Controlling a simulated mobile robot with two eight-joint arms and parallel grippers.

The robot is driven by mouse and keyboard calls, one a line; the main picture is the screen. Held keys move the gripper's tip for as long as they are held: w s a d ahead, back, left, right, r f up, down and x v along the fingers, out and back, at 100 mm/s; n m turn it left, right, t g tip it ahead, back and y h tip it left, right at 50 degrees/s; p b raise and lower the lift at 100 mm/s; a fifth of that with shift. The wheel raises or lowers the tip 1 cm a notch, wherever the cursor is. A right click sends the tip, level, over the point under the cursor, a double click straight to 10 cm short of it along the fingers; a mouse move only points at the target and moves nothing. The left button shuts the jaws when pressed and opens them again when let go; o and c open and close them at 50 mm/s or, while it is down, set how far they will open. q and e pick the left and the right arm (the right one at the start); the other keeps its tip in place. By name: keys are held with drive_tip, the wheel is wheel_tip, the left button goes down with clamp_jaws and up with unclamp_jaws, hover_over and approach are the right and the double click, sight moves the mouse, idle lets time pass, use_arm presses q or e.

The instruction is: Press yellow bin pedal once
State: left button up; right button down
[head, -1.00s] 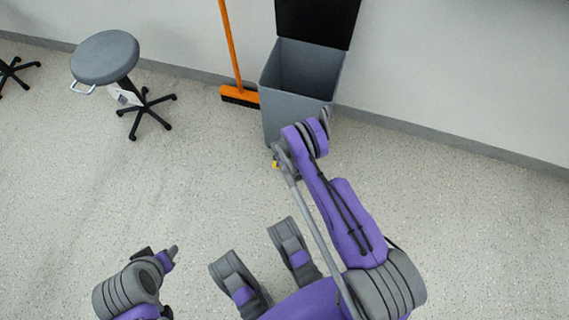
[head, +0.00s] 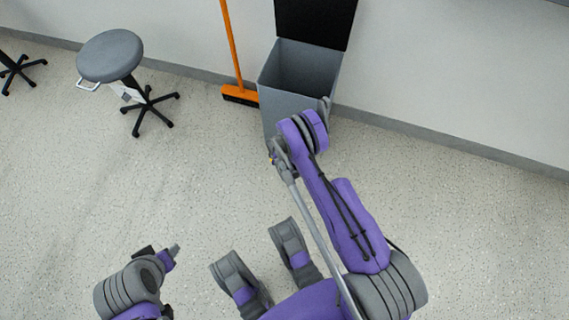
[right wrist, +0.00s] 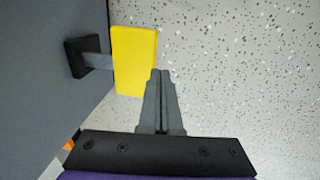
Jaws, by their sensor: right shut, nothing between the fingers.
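The grey bin (head: 300,68) stands against the wall with its black lid (head: 314,18) raised, its inside open to view. Its yellow pedal (right wrist: 134,58) sticks out from the bin's side on a grey bar in the right wrist view. In the head view my right arm hides most of the pedal.
An orange broom (head: 240,95) leans on the wall just left of the bin. A grey round stool (head: 110,56) stands further left, with part of another stool base (head: 18,72) at the edge. The speckled floor (head: 465,220) to the right is clear.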

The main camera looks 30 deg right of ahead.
wheel_tip(320, 180, up, 6)
drive_tip(key=s+a+p, duration=0.1)
drive_tip(key=a, duration=0.1)
drive_tip(key=shift+s+a, duration=0.2)
drive_tip(key=shift+s, duration=0.15)
drive_tip(key=shift+r, duration=0.2)
idle(0.4)
